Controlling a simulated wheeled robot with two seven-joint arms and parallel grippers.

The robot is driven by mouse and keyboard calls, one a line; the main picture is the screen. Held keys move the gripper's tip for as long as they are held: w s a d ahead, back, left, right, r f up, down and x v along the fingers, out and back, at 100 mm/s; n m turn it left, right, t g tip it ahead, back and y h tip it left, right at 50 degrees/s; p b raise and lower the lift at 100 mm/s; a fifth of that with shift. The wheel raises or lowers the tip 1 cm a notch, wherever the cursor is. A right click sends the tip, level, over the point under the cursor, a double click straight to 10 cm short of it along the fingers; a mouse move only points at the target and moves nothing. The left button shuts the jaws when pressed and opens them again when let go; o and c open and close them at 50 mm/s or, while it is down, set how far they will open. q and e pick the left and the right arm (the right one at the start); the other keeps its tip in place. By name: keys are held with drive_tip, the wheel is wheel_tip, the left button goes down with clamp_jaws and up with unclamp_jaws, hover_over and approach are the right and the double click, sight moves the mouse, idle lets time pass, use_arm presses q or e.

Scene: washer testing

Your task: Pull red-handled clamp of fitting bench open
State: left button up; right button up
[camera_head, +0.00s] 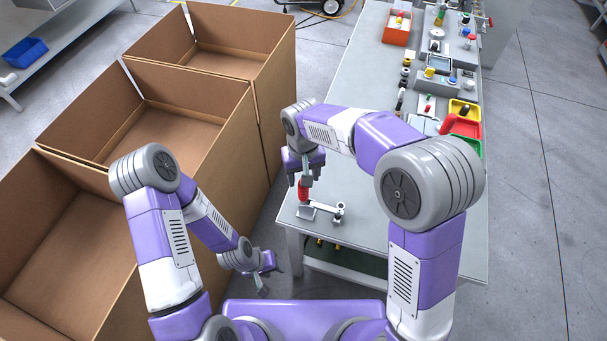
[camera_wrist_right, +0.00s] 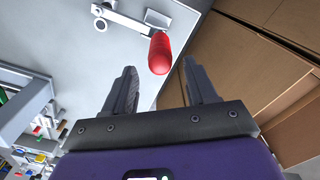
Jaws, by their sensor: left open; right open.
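The clamp's red handle (camera_head: 303,190) stands upright at the near left corner of the grey fitting bench (camera_head: 345,120). The clamp's metal base and arm (camera_head: 325,209) lie on the bench top, the arm pointing right. My right gripper (camera_head: 304,172) is just above the red handle. In the right wrist view the red handle (camera_wrist_right: 160,53) is ahead of and between the open fingers of my right gripper (camera_wrist_right: 160,80), and nothing is held. My left gripper (camera_head: 268,278) is low in front of the bench, beside the boxes, open and empty.
Large open cardboard boxes (camera_head: 190,92) stand close along the left of the bench. Red, yellow and green trays (camera_head: 465,127) and several test fixtures line the bench's right side. An orange bin (camera_head: 397,30) is at its far end. The bench's middle is clear.

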sight(303, 191)
drive_tip(key=f, duration=0.2)
drive_tip(key=f+b, duration=0.1)
drive_tip(key=f, duration=0.4)
drive_tip(key=shift+s, duration=0.35)
drive_tip(key=shift+c, duration=0.2)
clamp_jaws()
